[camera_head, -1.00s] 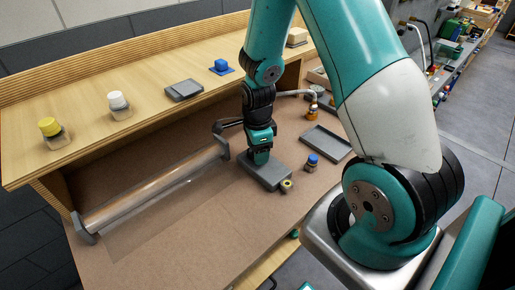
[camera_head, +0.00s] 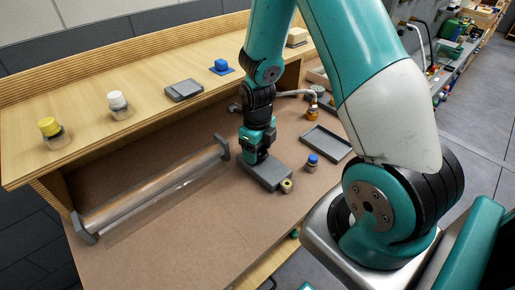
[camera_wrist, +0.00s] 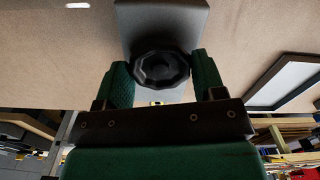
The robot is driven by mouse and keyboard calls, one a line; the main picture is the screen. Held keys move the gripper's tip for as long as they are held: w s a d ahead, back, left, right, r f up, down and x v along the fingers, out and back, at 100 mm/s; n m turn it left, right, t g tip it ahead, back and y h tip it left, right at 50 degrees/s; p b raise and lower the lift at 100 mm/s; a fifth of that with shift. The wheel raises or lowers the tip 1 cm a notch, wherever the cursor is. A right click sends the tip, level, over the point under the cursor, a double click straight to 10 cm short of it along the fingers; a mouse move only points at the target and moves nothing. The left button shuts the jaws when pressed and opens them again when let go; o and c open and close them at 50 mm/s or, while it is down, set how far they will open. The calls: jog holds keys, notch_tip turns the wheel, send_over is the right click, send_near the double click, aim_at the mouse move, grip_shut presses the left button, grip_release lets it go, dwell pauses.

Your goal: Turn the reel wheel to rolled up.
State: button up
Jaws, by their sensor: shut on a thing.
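The reel wheel (camera_wrist: 161,68) is a black faceted knob on top of a grey box (camera_head: 268,174). The box also shows in the wrist view (camera_wrist: 155,18). My gripper (camera_head: 252,155) points down over the box's far left end. In the wrist view, my green fingers (camera_wrist: 163,75) stand on either side of the wheel, shut on it. In the head view, my gripper hides the wheel. A roller (camera_head: 150,187) between two grey end brackets lies at the left, with a narrow strip of clear film (camera_head: 165,206) spread in front of it.
A grey tray (camera_head: 327,143) and a blue-capped jar (camera_head: 311,162) stand right of the box. A small yellowish roll (camera_head: 286,186) touches or nearly touches the box's front. A raised wooden shelf (camera_head: 145,95) holds yellow- and white-capped jars. The brown table front is clear.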

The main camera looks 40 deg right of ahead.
jog(key=shift+m, duration=1)
jog(key=o, duration=0.9)
